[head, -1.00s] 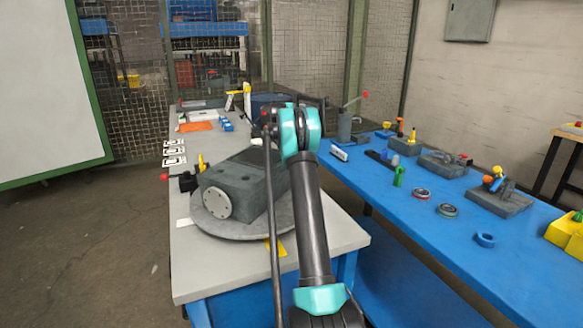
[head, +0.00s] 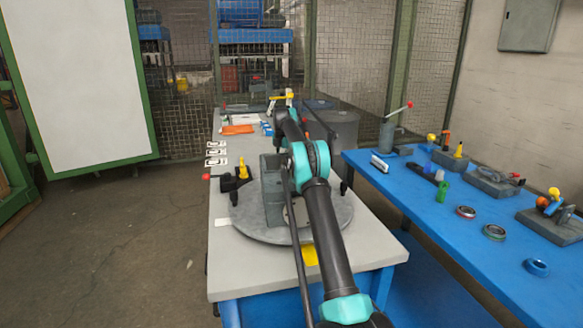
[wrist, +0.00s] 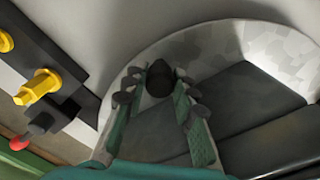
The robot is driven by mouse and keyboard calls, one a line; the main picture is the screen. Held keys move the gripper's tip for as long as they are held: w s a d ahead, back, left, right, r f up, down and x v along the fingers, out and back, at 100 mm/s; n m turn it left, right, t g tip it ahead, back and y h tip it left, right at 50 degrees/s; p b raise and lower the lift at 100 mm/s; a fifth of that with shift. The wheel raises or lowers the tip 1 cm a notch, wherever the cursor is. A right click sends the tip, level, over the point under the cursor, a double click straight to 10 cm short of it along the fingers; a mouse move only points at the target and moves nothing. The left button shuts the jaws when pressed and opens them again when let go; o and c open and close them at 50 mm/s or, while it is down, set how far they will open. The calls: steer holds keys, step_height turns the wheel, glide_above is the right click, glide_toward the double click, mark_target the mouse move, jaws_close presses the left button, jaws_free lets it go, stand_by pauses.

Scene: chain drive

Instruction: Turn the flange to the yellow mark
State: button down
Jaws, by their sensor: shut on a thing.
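A round grey turntable (head: 330,229) lies on the light bench and carries a dark grey block (head: 272,190). A pale round flange (head: 297,211) on the block's near side is partly hidden by my arm. A yellow mark (head: 311,255) is on the bench at the turntable's near edge. Black pegs stand at the turntable's rim, one of them at the right (head: 345,181). In the wrist view my gripper (wrist: 160,94) is shut on a dark peg (wrist: 160,76) at the disc's rim. In the head view my gripper is hidden behind my arm and the block.
A black fixture with a yellow knob (head: 243,169) and a red-tipped lever stands left of the turntable. A white tag (head: 222,222) lies at the left rim. The blue bench (head: 440,235) at the right holds several tools and rings.

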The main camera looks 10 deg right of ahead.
steer(key=shift+a+n, duration=0.5)
steer(key=shift+a, duration=0.4)
steer(key=c, duration=1.2)
jaws_free()
